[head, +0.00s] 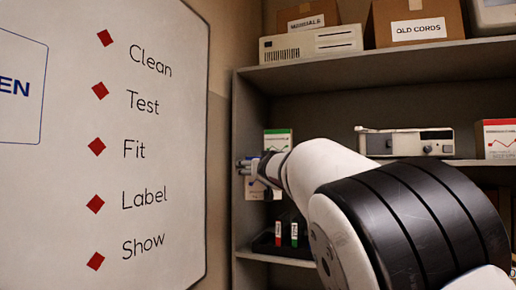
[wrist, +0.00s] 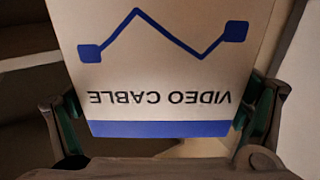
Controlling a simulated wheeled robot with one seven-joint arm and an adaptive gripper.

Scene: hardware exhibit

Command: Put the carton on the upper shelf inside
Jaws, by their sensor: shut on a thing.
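My gripper (wrist: 163,112) is shut on a white carton (wrist: 165,70) with a blue zigzag line, a blue band and the words VIDEO CABLE, upside down in the wrist view. Its fingers are at the carton's two sides. In the head view the gripper (head: 250,168) is at the left front of the shelving, and part of the carton (head: 253,190) shows just below it. My arm hides the rest. The shelving has a top board (head: 370,68) and a middle board (head: 462,162). I cannot tell whether the carton touches a board.
A green-topped carton (head: 279,141) stands behind my gripper. A grey device (head: 408,141) and a red-topped carton (head: 499,139) are on the middle board. Boxes, including OLD CORDS (head: 416,30), and a beige device (head: 311,44) fill the top. A whiteboard (head: 100,200) is at left.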

